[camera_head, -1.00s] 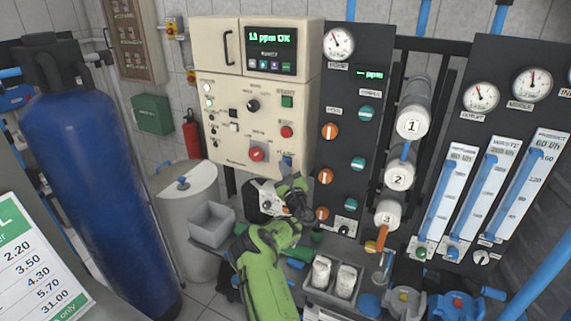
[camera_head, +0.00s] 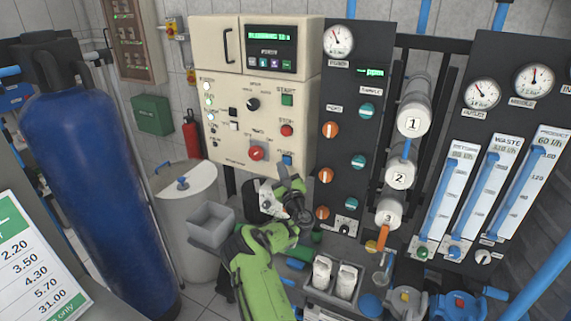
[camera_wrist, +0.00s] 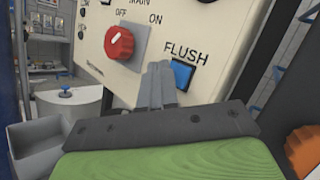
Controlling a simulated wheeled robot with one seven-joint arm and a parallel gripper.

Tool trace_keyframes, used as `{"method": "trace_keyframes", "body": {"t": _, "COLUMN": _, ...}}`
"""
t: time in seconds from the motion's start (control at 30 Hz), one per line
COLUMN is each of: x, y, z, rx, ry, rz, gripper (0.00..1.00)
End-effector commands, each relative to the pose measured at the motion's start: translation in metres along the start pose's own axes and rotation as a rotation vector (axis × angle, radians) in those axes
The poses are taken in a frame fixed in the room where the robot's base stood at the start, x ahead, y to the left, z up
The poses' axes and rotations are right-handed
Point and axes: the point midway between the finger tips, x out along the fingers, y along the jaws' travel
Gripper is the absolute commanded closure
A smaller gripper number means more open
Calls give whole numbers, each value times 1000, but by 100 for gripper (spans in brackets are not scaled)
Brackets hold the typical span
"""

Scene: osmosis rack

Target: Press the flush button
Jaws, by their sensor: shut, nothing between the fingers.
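The flush button (camera_head: 287,160) is a small blue square at the lower right of the cream control panel (camera_head: 225,110). In the wrist view the blue button (camera_wrist: 182,75) sits under the word FLUSH. My gripper (camera_wrist: 158,78) is shut and empty, its grey fingertips just left of the button and partly over its left edge in that view. I cannot tell whether they touch it. In the head view my gripper (camera_head: 282,172) is just below the button, with the button's face showing. The panel display (camera_head: 269,37) shows green text that looks like "FLUSHING" and a seconds count.
The red MAIN knob (camera_wrist: 119,43) is left of the button. Green START (camera_head: 287,100) and red STOP (camera_head: 286,130) buttons lie above it. A grey bin (camera_head: 211,224) stands at lower left. Orange valve handles (camera_head: 326,175) are close on the right.

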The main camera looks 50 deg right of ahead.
Motion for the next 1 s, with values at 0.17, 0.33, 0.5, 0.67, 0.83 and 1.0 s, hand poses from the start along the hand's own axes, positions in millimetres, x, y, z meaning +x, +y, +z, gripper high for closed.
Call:
{"method": "trace_keyframes", "body": {"t": 0.17, "x": 0, "y": 0, "z": 1, "rx": 0, "ry": 0, "rz": -1, "gripper": 100}}
{"method": "trace_keyframes", "body": {"t": 0.33, "x": -10, "y": 7, "z": 6, "rx": 0, "ry": -1, "rz": -3, "gripper": 100}}
{"method": "trace_keyframes", "body": {"t": 0.5, "x": -22, "y": 17, "z": 14, "rx": 1, "ry": -2, "rz": -1, "gripper": 100}}
{"method": "trace_keyframes", "body": {"t": 0.67, "x": -33, "y": 25, "z": 21, "rx": 1, "ry": -1, "rz": -1, "gripper": 100}}
{"method": "trace_keyframes", "body": {"t": 0.83, "x": -35, "y": 25, "z": 25, "rx": 0, "ry": 0, "rz": 0, "gripper": 100}}
{"method": "trace_keyframes", "body": {"t": 1.0, "x": -35, "y": 25, "z": 26, "rx": 0, "ry": 0, "rz": 0, "gripper": 100}}
